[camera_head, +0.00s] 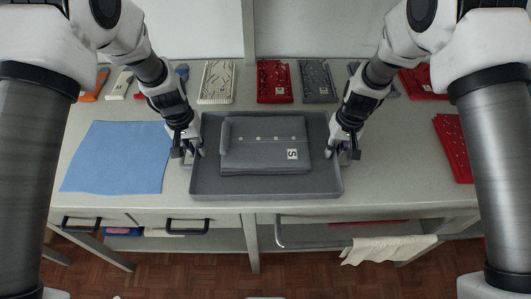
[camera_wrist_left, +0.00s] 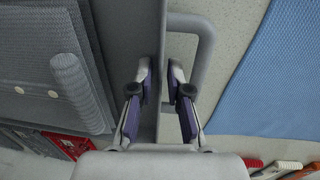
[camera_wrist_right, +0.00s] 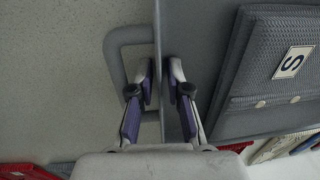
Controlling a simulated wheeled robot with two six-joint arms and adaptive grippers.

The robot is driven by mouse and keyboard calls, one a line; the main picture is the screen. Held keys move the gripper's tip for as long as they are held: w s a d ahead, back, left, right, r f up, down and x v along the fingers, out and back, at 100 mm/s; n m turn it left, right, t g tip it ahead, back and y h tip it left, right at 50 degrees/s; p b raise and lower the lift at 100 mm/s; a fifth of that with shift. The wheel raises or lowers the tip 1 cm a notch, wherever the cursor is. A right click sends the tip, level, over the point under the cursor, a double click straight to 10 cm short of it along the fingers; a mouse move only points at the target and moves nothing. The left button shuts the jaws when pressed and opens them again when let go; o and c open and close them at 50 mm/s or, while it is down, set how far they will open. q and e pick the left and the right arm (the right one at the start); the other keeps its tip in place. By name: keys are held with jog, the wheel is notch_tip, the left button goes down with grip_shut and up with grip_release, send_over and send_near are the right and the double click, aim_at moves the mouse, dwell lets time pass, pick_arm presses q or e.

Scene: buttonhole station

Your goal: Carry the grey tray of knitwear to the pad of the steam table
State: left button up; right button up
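The grey tray (camera_head: 330,180) stands on the pale worktable with a folded grey cardigan (camera_head: 262,150) inside, marked with an "S" label. My left gripper (camera_head: 187,150) is at the tray's left wall; in the left wrist view its fingers (camera_wrist_left: 160,82) close in on both sides of the wall, beside a loop handle (camera_wrist_left: 208,45). My right gripper (camera_head: 345,153) is at the right wall; in the right wrist view its fingers (camera_wrist_right: 160,82) straddle that wall the same way, beside another handle (camera_wrist_right: 112,50). I cannot identify a steam table pad for certain.
A flat blue mat or cloth (camera_head: 118,157) lies left of the tray. Drawer handles (camera_head: 187,229) and a white cloth (camera_head: 388,248) are at the front.

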pick_arm(q)
jog(key=shift+f, duration=0.15)
pick_arm(e)
jog(key=shift+f, duration=0.1)
pick_arm(q)
grip_shut()
pick_arm(e)
grip_shut()
